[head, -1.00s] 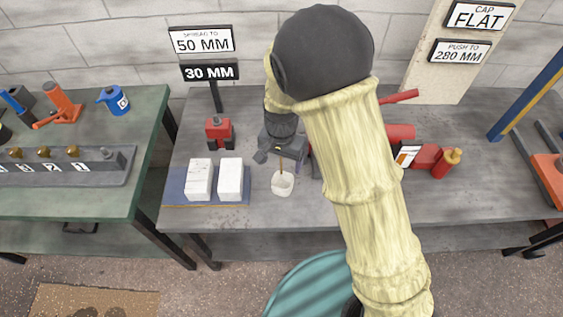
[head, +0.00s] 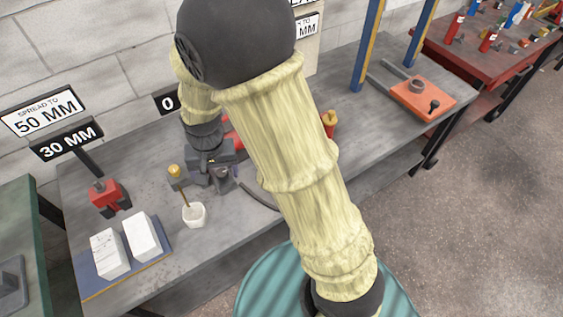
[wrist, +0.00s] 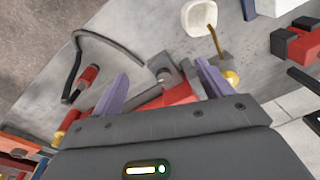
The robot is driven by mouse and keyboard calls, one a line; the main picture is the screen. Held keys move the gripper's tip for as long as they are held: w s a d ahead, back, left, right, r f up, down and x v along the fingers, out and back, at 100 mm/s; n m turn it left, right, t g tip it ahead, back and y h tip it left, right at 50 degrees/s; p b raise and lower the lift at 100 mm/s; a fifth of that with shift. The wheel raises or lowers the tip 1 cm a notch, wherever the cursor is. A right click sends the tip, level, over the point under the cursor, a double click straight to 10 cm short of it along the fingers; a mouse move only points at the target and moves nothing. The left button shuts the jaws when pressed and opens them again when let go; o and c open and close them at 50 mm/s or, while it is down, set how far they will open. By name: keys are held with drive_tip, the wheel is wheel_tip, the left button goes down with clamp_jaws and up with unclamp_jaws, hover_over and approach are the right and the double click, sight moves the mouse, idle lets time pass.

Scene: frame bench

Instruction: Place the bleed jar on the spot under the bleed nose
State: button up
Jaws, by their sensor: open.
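The bleed jar, a small white cup (head: 194,215), stands upright on the grey bench, with a thin brass tube reaching down to its mouth. The tube comes from a gold-knobbed fitting (head: 175,172), which I take for the bleed nose. In the wrist view the jar (wrist: 198,18) and tube end (wrist: 211,32) show beyond the fingertips; the spot under the jar is hidden. My gripper (head: 215,178) is open, apart from the jar and to its right. In the wrist view its fingers (wrist: 162,76) straddle a red part with a grey block, with no clear grip.
Two white blocks (head: 110,252) lie on a blue mat left of the jar. A red-and-black tool (head: 105,196) stands behind them. A dark curved hose (head: 260,196) lies to the right.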

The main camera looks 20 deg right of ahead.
drive_tip(key=s+d+r+t, duration=0.1)
drive_tip(key=s+d+r, duration=0.2)
drive_tip(key=d, duration=0.4)
drive_tip(key=s+d+r+n+t, duration=0.1)
drive_tip(key=s+d+r, duration=0.2)
drive_tip(key=d, duration=0.5)
drive_tip(key=shift+s+d+r, duration=0.15)
drive_tip(key=shift+s+d, duration=0.15)
drive_tip(key=shift+s, duration=0.45)
idle(0.5)
